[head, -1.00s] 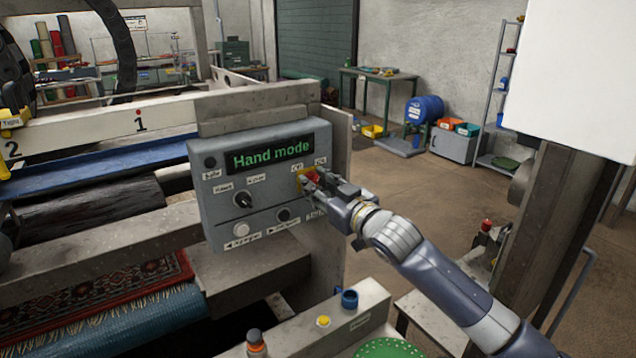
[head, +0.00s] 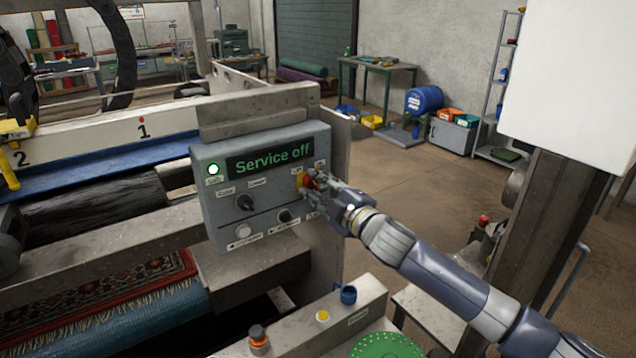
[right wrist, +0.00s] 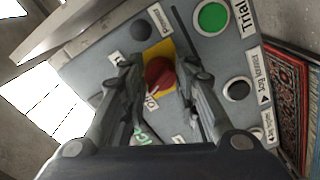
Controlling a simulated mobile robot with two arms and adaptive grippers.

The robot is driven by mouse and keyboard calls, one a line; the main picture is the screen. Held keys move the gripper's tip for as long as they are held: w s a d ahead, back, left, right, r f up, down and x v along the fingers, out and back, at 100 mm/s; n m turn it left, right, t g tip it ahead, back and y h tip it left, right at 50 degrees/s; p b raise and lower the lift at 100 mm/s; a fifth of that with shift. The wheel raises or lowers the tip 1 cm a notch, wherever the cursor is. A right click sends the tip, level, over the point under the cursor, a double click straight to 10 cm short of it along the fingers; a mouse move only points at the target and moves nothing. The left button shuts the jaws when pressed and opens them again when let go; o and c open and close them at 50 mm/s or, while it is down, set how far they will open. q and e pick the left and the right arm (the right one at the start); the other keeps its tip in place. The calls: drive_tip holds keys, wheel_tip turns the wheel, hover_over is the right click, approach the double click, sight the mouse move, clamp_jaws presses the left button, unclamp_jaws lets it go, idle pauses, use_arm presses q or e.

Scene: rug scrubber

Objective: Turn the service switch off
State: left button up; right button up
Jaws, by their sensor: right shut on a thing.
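The grey control box (head: 222,205) stands in the middle of the head view. Its display (head: 269,160) reads "Service off" in green, and a round lamp (head: 213,169) at its upper left is lit. The red service switch on its yellow plate (head: 301,186) is at the box's right side. My right gripper (head: 314,183) is shut on the red switch. In the right wrist view the red knob (right wrist: 159,74) sits between the two fingers, over the yellow plate (right wrist: 160,50). My left gripper is not in view.
Below the display are a black selector knob (head: 244,202) and a white button (head: 243,230). Floor is open behind.

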drive_tip(key=shift+n+p, duration=0.45)
drive_tip(key=shift+n, duration=1.05)
drive_tip(key=o, duration=1.1)
drive_tip(key=shift+s+d, duration=0.1)
drive_tip(key=v, duration=1.1)
drive_tip(key=shift+s+d, duration=0.2)
drive_tip(key=shift+s, duration=0.05)
